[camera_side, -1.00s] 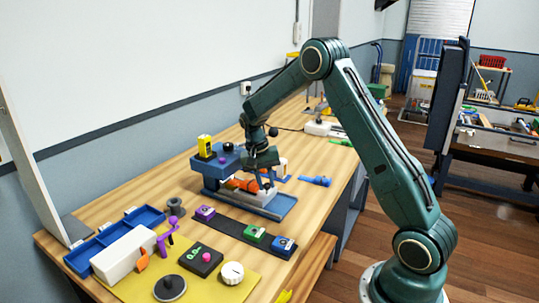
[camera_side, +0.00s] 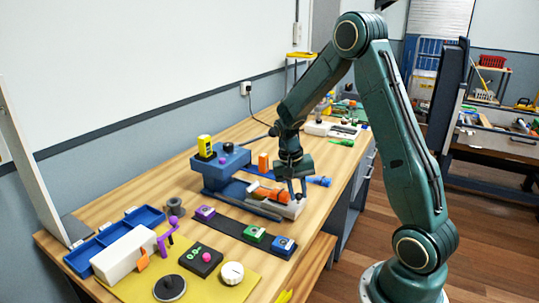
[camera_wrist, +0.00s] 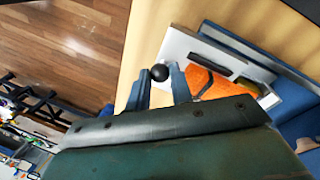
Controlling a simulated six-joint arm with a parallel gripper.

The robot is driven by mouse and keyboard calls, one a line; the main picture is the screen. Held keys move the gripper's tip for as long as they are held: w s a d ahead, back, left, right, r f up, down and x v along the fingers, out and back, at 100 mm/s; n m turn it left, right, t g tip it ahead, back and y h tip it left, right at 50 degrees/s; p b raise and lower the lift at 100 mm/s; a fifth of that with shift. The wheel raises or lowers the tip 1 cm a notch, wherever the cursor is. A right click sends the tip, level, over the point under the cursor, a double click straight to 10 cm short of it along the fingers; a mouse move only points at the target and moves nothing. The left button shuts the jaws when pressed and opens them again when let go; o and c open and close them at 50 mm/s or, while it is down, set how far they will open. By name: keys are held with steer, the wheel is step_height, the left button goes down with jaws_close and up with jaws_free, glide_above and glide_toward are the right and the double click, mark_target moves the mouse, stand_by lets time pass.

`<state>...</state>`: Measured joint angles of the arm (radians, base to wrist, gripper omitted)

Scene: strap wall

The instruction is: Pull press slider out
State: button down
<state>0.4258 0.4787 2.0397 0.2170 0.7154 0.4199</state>
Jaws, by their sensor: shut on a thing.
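The press slider is a pale tray (camera_side: 291,210) carrying an orange part (camera_side: 270,194). It sticks out to the right from the blue press (camera_side: 222,170), along its blue base rails. The tray (camera_wrist: 181,44) and orange part (camera_wrist: 205,82) also show in the wrist view. A black ball knob (camera_wrist: 160,72) stands at the tray's outer end. My gripper (camera_side: 296,191) is over that end. In the wrist view its two fingers (camera_wrist: 160,76) are shut on the knob, one on each side. In the side view the knob is hidden by the fingers.
A dark strip with purple, green and blue blocks (camera_side: 243,233) lies in front of the press. A blue tray (camera_side: 115,238) and a yellow mat (camera_side: 218,285) are at the near left. A blue-handled item (camera_side: 319,181) lies just behind the gripper. The table edge is to the right.

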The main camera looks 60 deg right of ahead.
steer(key=shift+s, duration=0.35)
steer(key=c, duration=1.5)
jaws_free()
steer(key=shift+s, duration=0.1)
steer(key=shift+r, duration=0.1)
steer(key=shift+w+r, duration=0.35)
steer(key=shift+r, duration=0.55)
steer(key=r, duration=0.4)
steer(key=w+a+r, duration=0.1)
steer(key=r, duration=0.6)
steer(key=shift+w+a+r, duration=0.2)
steer(key=shift+w+r, duration=0.15)
